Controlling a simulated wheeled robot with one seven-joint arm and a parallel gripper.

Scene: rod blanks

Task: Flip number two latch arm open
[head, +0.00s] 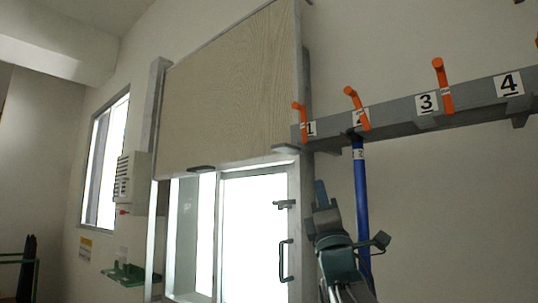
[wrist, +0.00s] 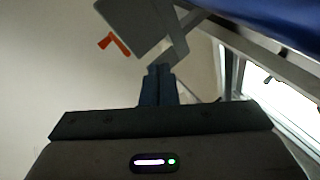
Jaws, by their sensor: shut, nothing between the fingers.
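The number two latch arm (head: 357,106) is an orange bar on the grey rail, standing up and leaning left across its 2 label. A blue rod (head: 361,200) with a 2 tag hangs below it. My gripper (head: 320,188) is shut and empty, below the rail and left of the rod. In the wrist view my shut fingertips (wrist: 160,70) are just below a grey bracket piece. An orange latch arm (wrist: 115,43) shows beyond it; I cannot tell which number it is. The blue rod (wrist: 275,15) crosses the top right corner.
The grey rail (head: 395,108) also carries orange arms at number 1 (head: 301,120) and number 3 (head: 442,85), plus a 4 label (head: 508,84). A wood panel (head: 230,90) hangs above a bright glazed door (head: 255,230) at left. Below the rail at right is bare wall.

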